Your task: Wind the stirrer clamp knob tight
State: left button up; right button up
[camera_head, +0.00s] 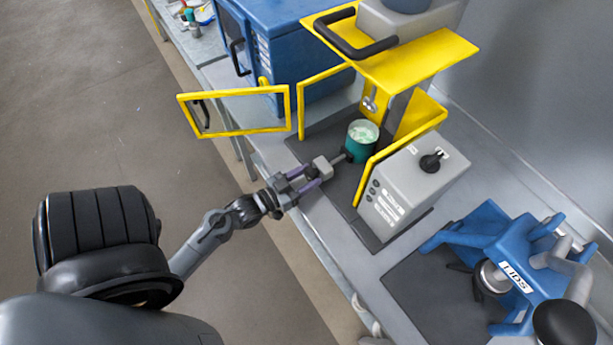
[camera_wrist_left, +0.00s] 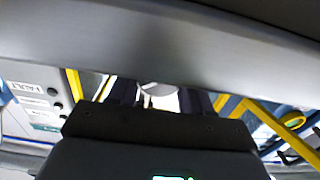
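The stirrer stands on the bench, with a yellow guard frame (camera_head: 416,62) and a grey control box (camera_head: 408,190). A green can (camera_head: 361,141) with pale contents stands inside it. A grey block-shaped knob (camera_head: 322,166) sits on a short dark rod in front of the can. My left gripper (camera_head: 312,177) is at the knob, its purple-padded fingers apart on either side of it. I cannot tell whether they press on it. In the left wrist view a pale shape (camera_wrist_left: 158,91) shows between the dark fingers; a grey bar covers much of the view. My right gripper is out of view.
A yellow guard door (camera_head: 240,129) is swung open left of the stirrer. A blue cabinet (camera_head: 287,45) stands behind it. A blue lids stand (camera_head: 497,245) is at the lower right. Bare bench lies between the stirrer and that stand.

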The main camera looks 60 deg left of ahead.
pick_arm(q)
jog(key=c, duration=0.3)
jog(key=shift+r, duration=0.1)
jog(key=shift+m+p, duration=0.5)
jog(key=shift+m, duration=0.2)
jog(key=o, duration=1)
jog(key=s, duration=1)
jog(key=shift+s+d, duration=0.3)
jog(key=shift+s, duration=0.1)
